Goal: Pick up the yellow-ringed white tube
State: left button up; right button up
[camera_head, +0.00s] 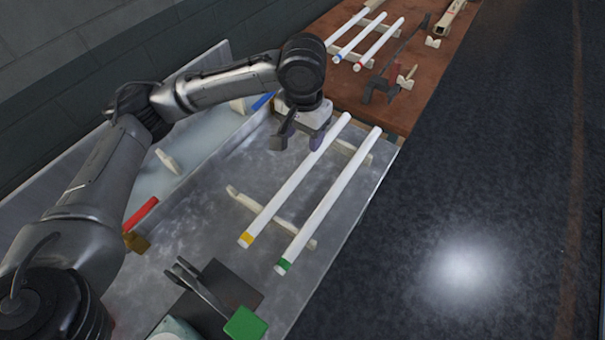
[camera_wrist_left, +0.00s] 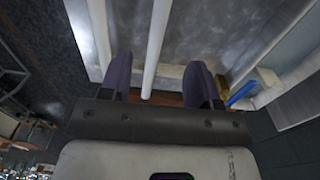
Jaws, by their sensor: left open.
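The yellow-ringed white tube (camera_head: 295,180) lies on pale notched rests on the grey metal table, its yellow band at the near end. A green-ringed white tube (camera_head: 330,200) lies beside it on the right, roughly parallel. My left gripper (camera_head: 303,138) is open and empty, above the table near the far end of the yellow-ringed tube. In the left wrist view, a white tube (camera_wrist_left: 155,45) shows between the open fingers of my left gripper (camera_wrist_left: 160,85). It appears to be the yellow-ringed one, but its band is out of sight. My right gripper is not visible.
Pale rests (camera_head: 270,214) support the tubes. A dark pronged fixture (camera_head: 205,285) with a green block (camera_head: 245,323) stands at the near edge. A red-handled item (camera_head: 140,213) lies left. More tubes (camera_head: 378,43) lie on the brown table (camera_head: 335,85) behind. Dark floor is open at right.

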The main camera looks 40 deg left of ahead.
pick_arm(q)
jog(key=b, duration=0.2)
send_over(302, 168)
notch_tip(302, 168, down, 7)
jog(key=shift+w+r, duration=0.1)
jog(key=shift+r, duration=0.05)
notch_tip(302, 168, down, 4)
jog(key=shift+f+b, duration=0.15)
jog(key=shift+b, duration=1.05)
jog(key=shift+f, duration=0.45)
jog(key=shift+c, duration=0.7)
jog(key=c, duration=0.9)
